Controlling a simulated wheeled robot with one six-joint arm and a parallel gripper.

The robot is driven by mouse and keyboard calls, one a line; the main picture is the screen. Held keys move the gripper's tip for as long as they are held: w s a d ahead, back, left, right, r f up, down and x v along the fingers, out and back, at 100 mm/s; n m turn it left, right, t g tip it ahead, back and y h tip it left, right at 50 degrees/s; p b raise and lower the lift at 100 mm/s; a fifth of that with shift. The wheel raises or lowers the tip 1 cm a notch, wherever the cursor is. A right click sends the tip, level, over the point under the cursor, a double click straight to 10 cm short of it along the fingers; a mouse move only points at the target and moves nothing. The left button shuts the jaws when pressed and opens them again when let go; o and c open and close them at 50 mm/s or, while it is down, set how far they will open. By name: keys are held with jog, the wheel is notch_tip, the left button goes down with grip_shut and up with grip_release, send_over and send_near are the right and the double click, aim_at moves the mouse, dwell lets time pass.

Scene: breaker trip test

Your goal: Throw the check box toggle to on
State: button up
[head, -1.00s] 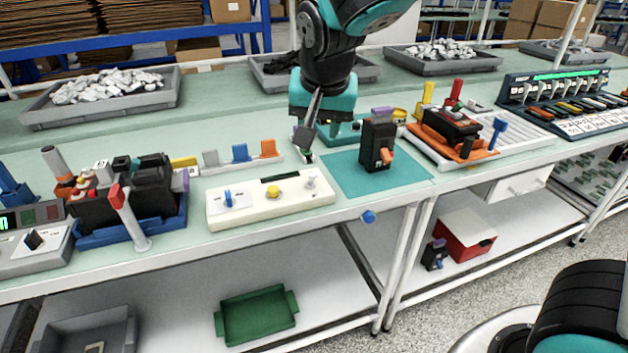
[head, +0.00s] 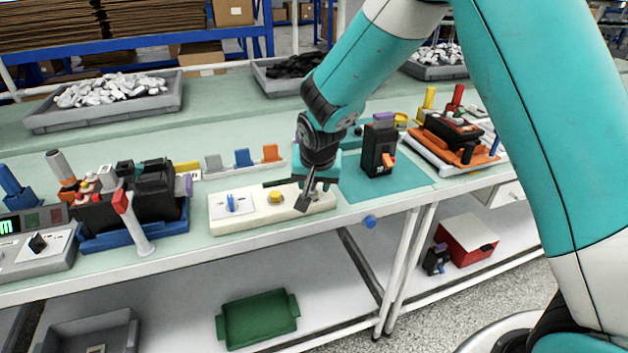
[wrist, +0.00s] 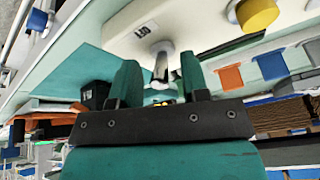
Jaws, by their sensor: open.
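The check box (head: 255,214) is a long cream box at the table's front edge, with a blue knob (head: 230,203) at its left and a yellow button (head: 275,197) in the middle. My gripper (head: 306,196) is over its right end, pointing down, and hides the toggle there in the head view.
A black breaker (head: 379,150) with an orange lever stands on a teal mat (head: 410,180) just right of the box. Blue and orange clips (head: 243,158) stand behind it. A blue fixture (head: 130,235) with a red-tipped lever is at left.

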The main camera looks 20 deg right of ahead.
grip_shut()
